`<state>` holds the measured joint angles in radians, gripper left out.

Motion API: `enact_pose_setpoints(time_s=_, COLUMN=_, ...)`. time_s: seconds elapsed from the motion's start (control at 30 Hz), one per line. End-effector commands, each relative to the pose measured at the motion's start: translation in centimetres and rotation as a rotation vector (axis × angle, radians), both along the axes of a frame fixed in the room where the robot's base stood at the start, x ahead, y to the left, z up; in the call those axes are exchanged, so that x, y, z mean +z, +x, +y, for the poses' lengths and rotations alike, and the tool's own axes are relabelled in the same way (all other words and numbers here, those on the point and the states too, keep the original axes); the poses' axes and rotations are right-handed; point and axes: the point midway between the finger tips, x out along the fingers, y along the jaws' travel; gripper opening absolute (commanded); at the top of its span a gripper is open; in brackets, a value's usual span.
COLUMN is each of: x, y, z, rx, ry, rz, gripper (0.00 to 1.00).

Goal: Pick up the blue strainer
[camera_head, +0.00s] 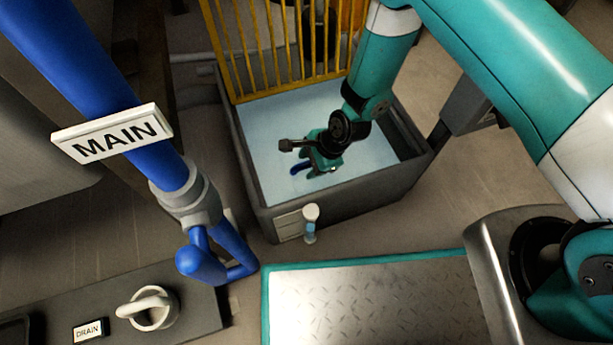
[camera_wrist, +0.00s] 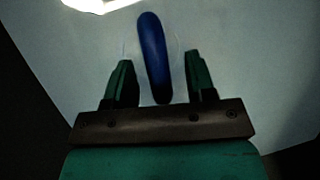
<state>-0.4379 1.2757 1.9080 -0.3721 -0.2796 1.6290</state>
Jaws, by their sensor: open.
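The blue strainer shows in the wrist view as an elongated blue piece (camera_wrist: 153,58) standing out against pale liquid. In the head view a small blue part of it (camera_head: 299,168) shows just left of my gripper, over the tank; the rest is hidden or cannot be made out. My gripper (camera_head: 318,168) is low over the tank's liquid. In the wrist view its two green fingers (camera_wrist: 161,80) are open, one on each side of the blue piece, with gaps on both sides. I cannot tell how deep the fingers reach around it.
The grey tank (camera_head: 340,210) has walls around the gripper and a yellow barred rack (camera_head: 280,45) at its back. A small bottle-like gauge (camera_head: 310,222) is at the front wall. A blue pipe with a MAIN sign (camera_head: 113,134) and a DRAIN knob (camera_head: 148,307) are at left.

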Motion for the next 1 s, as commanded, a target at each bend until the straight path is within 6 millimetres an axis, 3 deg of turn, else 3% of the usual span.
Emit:
enact_pose_setpoints(time_s=0.03, x=0.1, y=0.0, z=0.0, rx=0.0, ry=0.0, rz=0.0, gripper=0.48)
enact_pose_setpoints(time_s=0.23, x=0.1, y=0.0, z=0.0, rx=0.0, ry=0.0, rz=0.0, gripper=0.02)
enact_pose_setpoints(time_s=0.27, x=0.1, y=0.0, z=0.0, rx=0.0, ry=0.0, rz=0.0, gripper=0.0)
enact_pose_setpoints(time_s=0.67, x=0.7, y=0.0, z=0.0, rx=0.0, ry=0.0, rz=-0.001, gripper=0.0)
enact_pose_setpoints(time_s=0.87, x=3.3, y=0.0, z=0.0, rx=0.001, ry=0.0, rz=-0.001, gripper=0.0)
enact_pose_setpoints(time_s=1.0, x=6.6, y=0.1, z=0.0, rx=0.0, ry=0.002, rz=-0.002, gripper=0.0)
